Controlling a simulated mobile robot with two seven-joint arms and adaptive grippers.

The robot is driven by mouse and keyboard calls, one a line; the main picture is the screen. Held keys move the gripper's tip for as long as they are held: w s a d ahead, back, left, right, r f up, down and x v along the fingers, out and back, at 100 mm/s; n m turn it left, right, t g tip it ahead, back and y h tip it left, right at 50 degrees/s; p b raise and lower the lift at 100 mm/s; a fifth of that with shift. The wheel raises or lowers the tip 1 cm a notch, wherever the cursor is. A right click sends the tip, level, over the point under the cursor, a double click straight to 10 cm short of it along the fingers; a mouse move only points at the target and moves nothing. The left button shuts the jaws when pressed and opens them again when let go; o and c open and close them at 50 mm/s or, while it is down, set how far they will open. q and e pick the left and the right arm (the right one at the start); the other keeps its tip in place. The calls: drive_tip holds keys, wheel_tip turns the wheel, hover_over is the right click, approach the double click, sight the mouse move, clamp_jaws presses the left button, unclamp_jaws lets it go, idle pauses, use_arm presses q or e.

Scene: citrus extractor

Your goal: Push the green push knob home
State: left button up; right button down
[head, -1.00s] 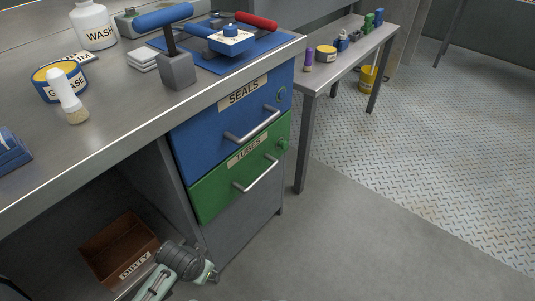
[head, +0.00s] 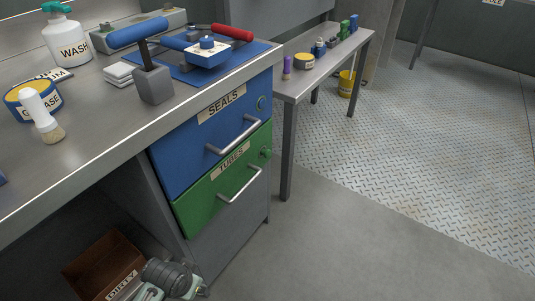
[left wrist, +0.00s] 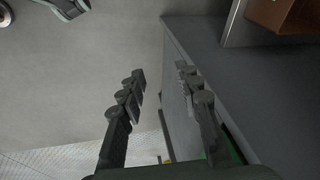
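The green push knob (head: 266,153) sticks out at the right end of the green TUBES drawer front (head: 208,198), beside the drawer's metal handle (head: 240,184). How far it stands out is too small to tell. In the left wrist view, my left gripper (left wrist: 162,78) is open and empty, with its two fingers apart. A dark grey cabinet side (left wrist: 235,75) lies beside and beyond the right finger, and a sliver of green shows low behind that finger. The knob itself cannot be made out there. Part of my arm shows at the bottom of the head view. My right gripper is not visible.
The blue SEALS drawer (head: 188,152) with a round lock (head: 262,103) sits above the green one. A brown DIRTY box (head: 100,262) stands under the bench. A side table (head: 330,57) stands behind. The floor right of the drawers is clear.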

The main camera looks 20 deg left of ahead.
use_arm(q)
clamp_jaws()
idle(1.2)
